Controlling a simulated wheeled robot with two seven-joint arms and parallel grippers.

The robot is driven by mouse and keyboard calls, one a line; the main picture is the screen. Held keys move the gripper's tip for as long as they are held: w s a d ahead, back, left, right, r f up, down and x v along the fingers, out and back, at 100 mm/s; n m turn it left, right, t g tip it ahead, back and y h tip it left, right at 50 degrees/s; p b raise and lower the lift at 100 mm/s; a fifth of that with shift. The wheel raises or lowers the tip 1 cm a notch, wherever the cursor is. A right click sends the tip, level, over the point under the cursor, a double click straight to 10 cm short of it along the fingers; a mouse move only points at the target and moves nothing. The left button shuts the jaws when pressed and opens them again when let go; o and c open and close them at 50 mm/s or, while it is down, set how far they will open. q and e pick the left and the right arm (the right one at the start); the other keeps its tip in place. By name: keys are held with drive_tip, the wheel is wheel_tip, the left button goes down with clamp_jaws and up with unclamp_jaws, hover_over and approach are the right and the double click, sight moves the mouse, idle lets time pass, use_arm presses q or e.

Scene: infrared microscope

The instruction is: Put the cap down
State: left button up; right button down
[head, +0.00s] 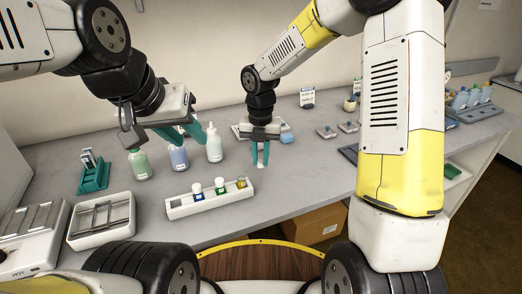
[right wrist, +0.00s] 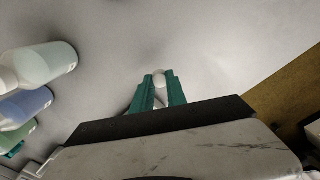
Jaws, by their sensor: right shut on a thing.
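The white cap (right wrist: 158,78) is held between the teal fingertips of my right gripper (right wrist: 159,88). In the head view my right gripper (head: 260,153) points down over the grey bench, with the cap (head: 260,166) small at its tips. I cannot tell whether the cap touches the bench. My left gripper (head: 190,134) is at the left beside the bottles, its two teal fingers apart and nothing seen between them.
A white rack (head: 207,204) holds a blue vial (head: 198,194), a green vial (head: 220,187) and a yellow vial (head: 241,183). Green (head: 140,166), blue (head: 179,157) and white (head: 214,146) bottles stand behind it. Bench is clear right of the rack.

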sight(261, 170)
drive_tip(key=shift+w+f, duration=0.2)
drive_tip(key=shift+w, duration=1)
drive_tip(key=shift+f, duration=1.65)
drive_tip(key=shift+f, duration=0.1)
drive_tip(key=c, duration=1.3)
unclamp_jaws()
drive_tip(key=shift+c, duration=0.2)
